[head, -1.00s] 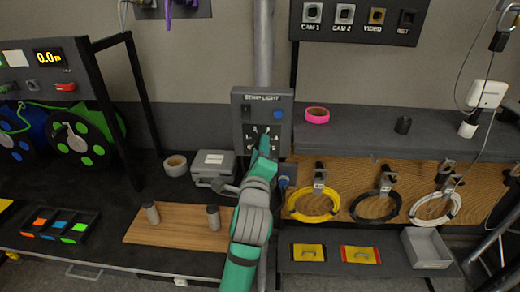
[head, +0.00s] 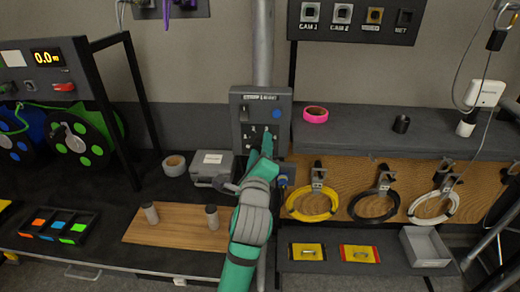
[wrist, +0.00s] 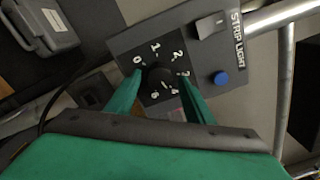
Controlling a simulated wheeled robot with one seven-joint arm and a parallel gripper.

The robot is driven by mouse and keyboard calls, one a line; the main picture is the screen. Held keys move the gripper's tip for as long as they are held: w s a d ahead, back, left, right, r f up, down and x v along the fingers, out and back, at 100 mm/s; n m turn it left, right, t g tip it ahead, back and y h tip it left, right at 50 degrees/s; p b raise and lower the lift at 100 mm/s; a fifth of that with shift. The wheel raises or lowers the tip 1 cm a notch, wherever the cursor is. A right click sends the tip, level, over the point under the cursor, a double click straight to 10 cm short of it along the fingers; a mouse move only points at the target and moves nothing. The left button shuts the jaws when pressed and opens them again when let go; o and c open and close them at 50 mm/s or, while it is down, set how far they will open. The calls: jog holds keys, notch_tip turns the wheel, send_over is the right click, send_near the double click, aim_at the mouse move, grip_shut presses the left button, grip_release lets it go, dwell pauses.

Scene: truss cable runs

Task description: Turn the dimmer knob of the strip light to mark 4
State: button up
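The strip light panel (head: 242,98) is a grey box on the vertical pole, with a rocker switch and a blue button (wrist: 221,78). In the wrist view the round black dimmer knob (wrist: 161,78) sits on a dark dial plate with white numbers around it; 0, 1, 2, 3 and 4 can be made out, the 3 and 4 near the right finger. The knob's pointer cannot be made out. My gripper (wrist: 161,81) has its two green fingers on either side of the knob, with gaps showing between them and it. In the head view my gripper (head: 266,146) covers the knob.
A grey case (head: 211,167) and a tape roll (head: 174,165) lie left of the panel. A pink tape roll (head: 315,114) is on the shelf to the right. Yellow, black and white cable coils hang below that shelf.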

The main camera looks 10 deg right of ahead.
jog(key=v, duration=1.1)
jog(key=shift+w, duration=0.1)
jog(key=s+a+f+n+y, duration=0.2)
jog(key=s+f+n, duration=0.4)
jog(key=f+n, duration=0.4)
jog(key=s+a+f+n+y, duration=0.1)
jog(key=s+f+n+y, duration=0.1)
jog(key=s+f+n, duration=0.6)
jog(key=s+a+f+n, duration=0.2)
jog(key=s+f+n, duration=0.1)
jog(key=s, duration=0.5)
jog(key=s+a+f+n+g, duration=0.1)
jog(key=s+a+f+n, duration=0.1)
jog(key=s+f, duration=0.3)
jog(key=s+a+f+n+y, duration=0.1)
jog(key=s+a+f+n, duration=0.2)
jog(key=s, duration=0.8)
notch_tip(320, 180, down, 2)
jog(key=shift+f+n+g, duration=0.1)
jog(key=shift+n+g, duration=0.3)
jog(key=shift+n, duration=0.4)
jog(key=shift+a, duration=0.1)
